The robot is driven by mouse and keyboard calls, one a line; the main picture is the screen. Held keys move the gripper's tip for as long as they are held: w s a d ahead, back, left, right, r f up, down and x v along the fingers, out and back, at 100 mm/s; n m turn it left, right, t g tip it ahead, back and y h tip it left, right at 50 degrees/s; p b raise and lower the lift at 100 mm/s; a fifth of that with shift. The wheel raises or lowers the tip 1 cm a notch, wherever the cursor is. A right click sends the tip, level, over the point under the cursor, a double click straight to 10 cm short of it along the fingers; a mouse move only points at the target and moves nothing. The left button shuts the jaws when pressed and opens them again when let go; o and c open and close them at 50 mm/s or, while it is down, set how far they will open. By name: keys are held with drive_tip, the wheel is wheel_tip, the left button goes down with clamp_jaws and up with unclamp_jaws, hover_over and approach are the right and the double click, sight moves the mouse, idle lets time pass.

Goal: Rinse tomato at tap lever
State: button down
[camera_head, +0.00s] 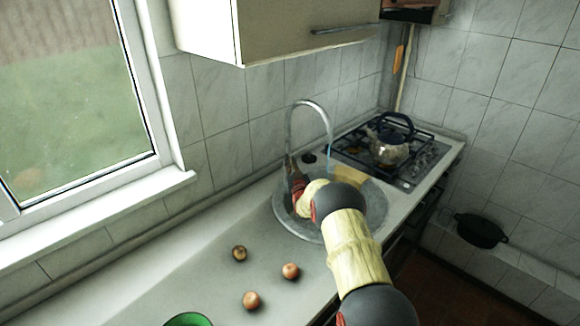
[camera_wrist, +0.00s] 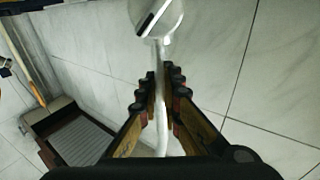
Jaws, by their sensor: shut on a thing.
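The curved chrome tap (camera_head: 313,103) stands over the round sink (camera_head: 372,214). A thin bluish streak of water (camera_head: 331,152) hangs below its spout. My gripper (camera_head: 291,168) is at the lower left of the tap, by its base. In the wrist view its fingers (camera_wrist: 165,88) close around a slim pale bar, which looks like the tap lever (camera_wrist: 160,115); the exact grip is partly hidden. Two reddish round tomatoes, one to the right (camera_head: 290,271) and one nearer (camera_head: 251,300), lie on the counter left of my arm. A browner round item (camera_head: 239,253) lies behind them.
A gas hob (camera_head: 420,170) with a glass kettle (camera_head: 388,150) stands beyond the sink. A green bowl (camera_head: 188,320) is at the front edge of view. A wall cabinet (camera_head: 285,35) hangs above. The counter (camera_head: 185,268) left of the round items is clear.

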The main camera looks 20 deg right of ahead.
drive_tip(key=shift+s, duration=0.1)
idle(0.3)
drive_tip(key=c, duration=2.1)
unclamp_jaws()
drive_tip(key=shift+o, duration=0.5)
drive_tip(key=shift+s, duration=0.15)
drive_tip(key=v, duration=1.1)
drive_tip(key=shift+s+f, duration=0.3)
drive_tip(key=shift+s, duration=0.05)
drive_tip(key=shift+a, duration=0.1)
